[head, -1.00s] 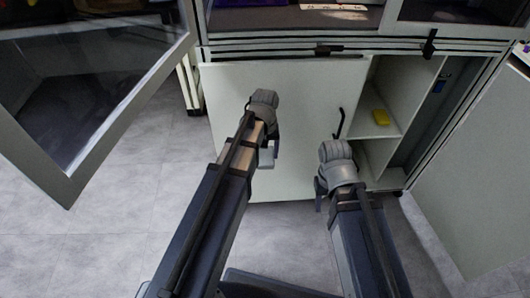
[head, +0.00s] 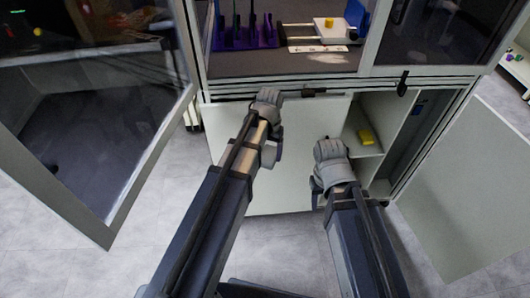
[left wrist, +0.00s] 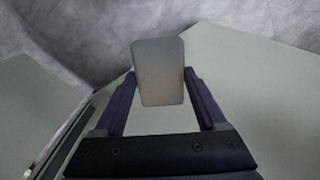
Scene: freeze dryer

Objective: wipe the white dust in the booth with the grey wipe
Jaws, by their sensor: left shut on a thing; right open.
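The grey wipe (left wrist: 158,72) is a flat rounded block held between the fingers of my left gripper (left wrist: 160,88). In the head view my left gripper (head: 270,156) is low in front of the white cabinet door, below the booth floor, and the wipe is mostly hidden there. A pale smear of white dust (head: 325,59) lies on the dark booth floor (head: 250,64), near its front edge. My right gripper (head: 318,187) is open, in front of the lower cabinet; its fingers are partly hidden by the wrist.
A purple rack (head: 246,40), a white strip (head: 318,49) and a white block with a yellow top (head: 334,30) stand in the booth. A yellow item (head: 366,137) lies on the lower shelf. An open glazed door (head: 125,200) is at left, a cabinet door (head: 470,190) at right.

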